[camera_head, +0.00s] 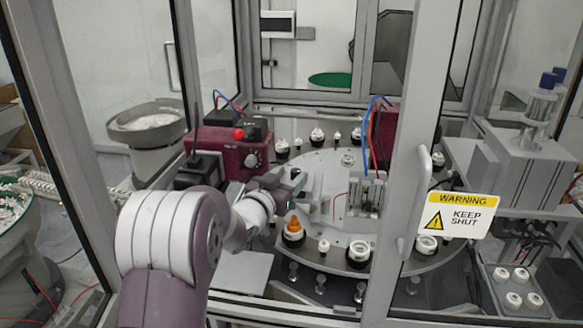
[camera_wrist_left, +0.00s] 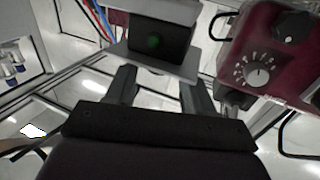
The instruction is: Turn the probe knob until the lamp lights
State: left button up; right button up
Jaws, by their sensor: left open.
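The maroon probe box (camera_head: 222,146) stands at the left of the round table. A pale round knob (camera_head: 251,160) is on its front. In the left wrist view the knob (camera_wrist_left: 258,75) sits inside a white dial scale at the right, clear of my fingers. A red dome (camera_head: 239,134) shows on top of the box; I cannot tell if it is the lamp or lit. A green spot (camera_wrist_left: 153,42) shows on a dark block ahead of my fingers. My left gripper (camera_wrist_left: 158,92) is open and empty, and in the head view it is right of the box and lower.
The round table (camera_head: 325,165) carries several white caps and an orange-topped piece (camera_head: 294,226). A small grey fixture (camera_head: 366,190) stands on it. The door frame with a warning sign (camera_head: 458,214) is at the right. A bowl feeder (camera_head: 148,122) stands at the left.

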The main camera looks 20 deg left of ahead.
pick_arm(q)
jog(key=shift+w+d+r, duration=0.1)
jog(key=shift+w, duration=0.3)
jog(key=shift+s+r, duration=0.1)
pick_arm(e)
jog(key=shift+s+r, duration=0.35)
pick_arm(q)
jog(key=c, duration=0.4)
jog(key=shift+w, duration=0.2)
grip_shut()
pick_arm(e)
jog(key=shift+w, duration=0.15)
pick_arm(q)
jog(key=shift+h, duration=0.3)
pick_arm(e)
jog(key=shift+r, duration=0.1)
